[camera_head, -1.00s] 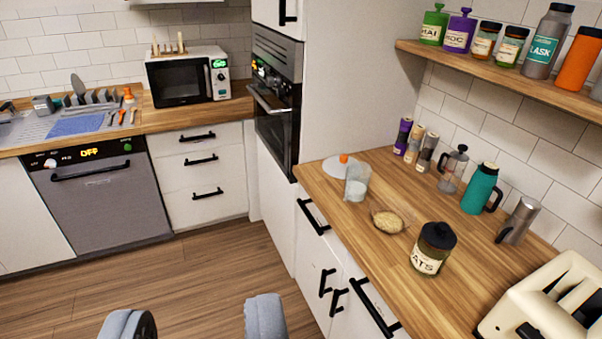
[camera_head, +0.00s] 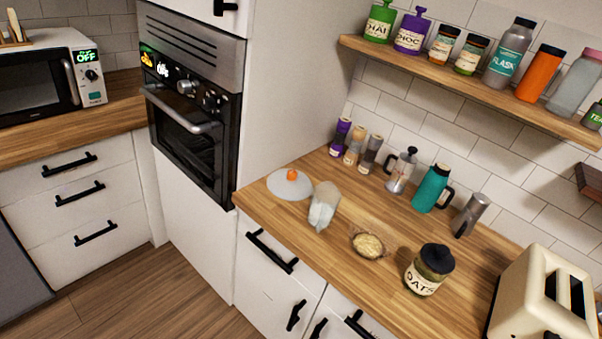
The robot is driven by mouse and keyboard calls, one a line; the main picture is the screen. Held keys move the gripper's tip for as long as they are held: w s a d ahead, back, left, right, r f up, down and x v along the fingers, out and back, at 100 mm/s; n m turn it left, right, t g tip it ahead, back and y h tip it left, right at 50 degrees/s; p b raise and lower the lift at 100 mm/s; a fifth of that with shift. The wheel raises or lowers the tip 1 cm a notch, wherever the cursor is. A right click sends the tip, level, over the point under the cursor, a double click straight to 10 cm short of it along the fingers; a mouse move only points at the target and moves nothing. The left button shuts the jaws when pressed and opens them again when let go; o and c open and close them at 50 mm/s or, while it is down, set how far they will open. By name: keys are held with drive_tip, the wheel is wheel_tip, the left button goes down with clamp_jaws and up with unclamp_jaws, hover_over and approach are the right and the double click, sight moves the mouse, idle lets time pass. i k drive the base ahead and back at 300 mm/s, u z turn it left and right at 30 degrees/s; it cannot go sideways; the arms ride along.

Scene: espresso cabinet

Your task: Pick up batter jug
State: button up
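A see-through jug with pale contents (camera_head: 323,206), which looks like the batter jug, stands on the wooden counter (camera_head: 330,263) near its front edge. It is right of a pale round lid with an orange knob (camera_head: 290,184) and left of a small glass bowl of oats (camera_head: 368,245). Its handle is hard to make out. My gripper is outside the picture now, and nothing of it touches the jug.
An oats jar (camera_head: 428,270) and a cream toaster (camera_head: 545,298) stand to the right. A shelf (camera_head: 470,88) overhangs the back. An oven cabinet (camera_head: 190,105) rises at the left.

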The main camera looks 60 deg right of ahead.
sight(325, 198)
drive_tip(key=z, duration=0.55)
drive_tip(key=i, duration=1.05)
drive_tip(key=z, duration=0.8)
